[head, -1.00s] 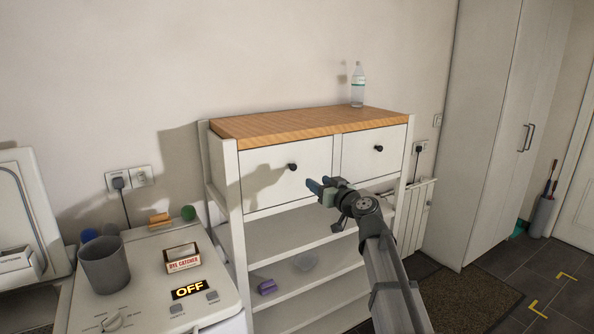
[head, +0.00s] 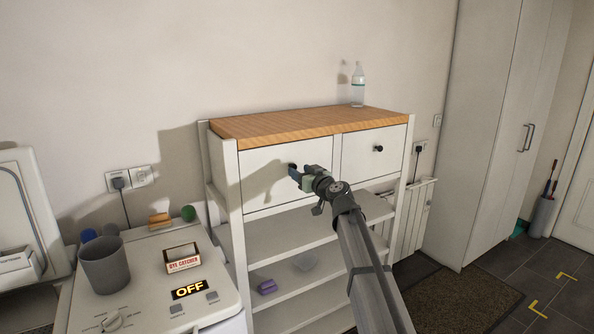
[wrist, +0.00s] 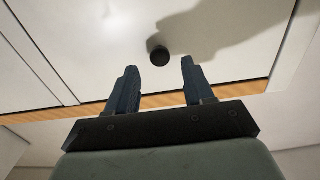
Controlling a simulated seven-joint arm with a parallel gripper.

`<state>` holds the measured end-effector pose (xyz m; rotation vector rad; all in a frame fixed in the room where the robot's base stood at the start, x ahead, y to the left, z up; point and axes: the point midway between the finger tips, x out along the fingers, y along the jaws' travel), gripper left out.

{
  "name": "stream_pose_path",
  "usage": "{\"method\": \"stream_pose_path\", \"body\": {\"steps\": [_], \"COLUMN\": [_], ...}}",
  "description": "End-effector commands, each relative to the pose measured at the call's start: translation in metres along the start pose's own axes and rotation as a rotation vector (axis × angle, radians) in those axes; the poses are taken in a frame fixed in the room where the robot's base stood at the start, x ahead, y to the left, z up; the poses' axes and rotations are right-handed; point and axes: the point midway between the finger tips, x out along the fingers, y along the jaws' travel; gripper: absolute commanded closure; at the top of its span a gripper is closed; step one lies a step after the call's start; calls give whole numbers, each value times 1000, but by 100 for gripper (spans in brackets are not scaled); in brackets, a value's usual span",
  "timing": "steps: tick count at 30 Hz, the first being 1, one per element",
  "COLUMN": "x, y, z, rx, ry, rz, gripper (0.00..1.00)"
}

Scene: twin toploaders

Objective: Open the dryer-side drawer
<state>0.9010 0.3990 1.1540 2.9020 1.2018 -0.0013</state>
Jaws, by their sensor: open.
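A white cabinet with a wooden top (head: 300,124) has two drawers side by side, both shut. The left drawer (head: 260,163) has a dark round knob (head: 292,166), partly hidden by my gripper in the head view. The right drawer (head: 362,163) has a similar knob (head: 378,149). My gripper (head: 296,175) is open in front of the left drawer's knob. In the wrist view, the knob (wrist: 158,56) shows in line with the gap between the fingertips (wrist: 160,66), just beyond them. Neither finger visibly touches it. I cannot tell which drawer is the dryer-side one.
A bottle (head: 358,85) stands on the cabinet top. Open shelves (head: 300,242) lie below the drawers. A white machine (head: 140,305) at the left carries a grey cup (head: 104,263), a dye catcher box (head: 183,258) and an OFF display (head: 190,289).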

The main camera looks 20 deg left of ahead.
Motion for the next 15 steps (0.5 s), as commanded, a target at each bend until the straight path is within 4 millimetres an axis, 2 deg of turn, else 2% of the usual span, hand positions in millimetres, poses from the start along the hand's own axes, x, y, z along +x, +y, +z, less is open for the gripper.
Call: {"method": "stream_pose_path", "body": {"steps": [1, 6, 15], "x": [12, 28, 31], "y": [1, 0, 0], "z": [0, -1, 0], "rx": [0, 0, 0], "ry": [0, 0, 1], "rz": [-1, 0, 0], "gripper": [48, 48, 48]}}
